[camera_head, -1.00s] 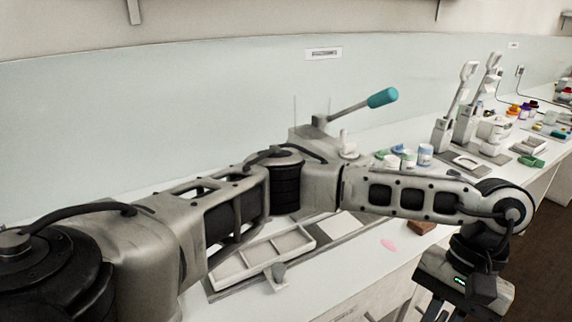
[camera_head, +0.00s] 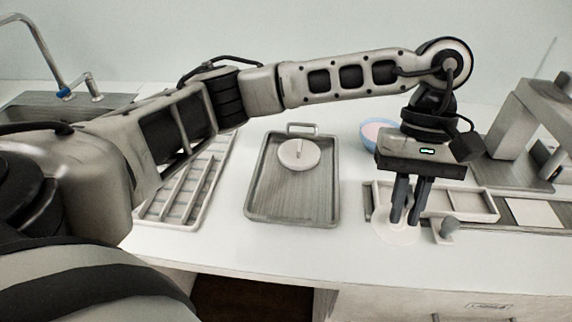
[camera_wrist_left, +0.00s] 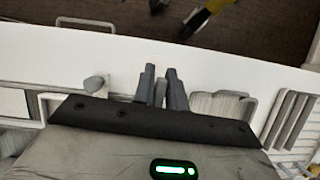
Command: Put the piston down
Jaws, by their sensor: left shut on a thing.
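My left gripper (camera_head: 405,222) points down over the white counter, right of the grey tray. Its fingers are close together, shut on the piston (camera_head: 393,235), a pale round disc at the fingertips. The disc is hard to tell from the counter, and I cannot tell whether it touches it. In the left wrist view the fingers (camera_wrist_left: 163,72) are nearly together and the piston is hard to make out. A grey tray (camera_head: 262,205) carries another pale round disc with a thin stem (camera_head: 299,154). My right gripper is not in view.
A slatted rack (camera_head: 188,205) lies left of the tray. A blue bowl with pink contents (camera_head: 380,133) stands behind my gripper. A shallow pale holder (camera_head: 470,203) and a grey press-like frame (camera_head: 520,125) are at the right. The tray's front part is bare.

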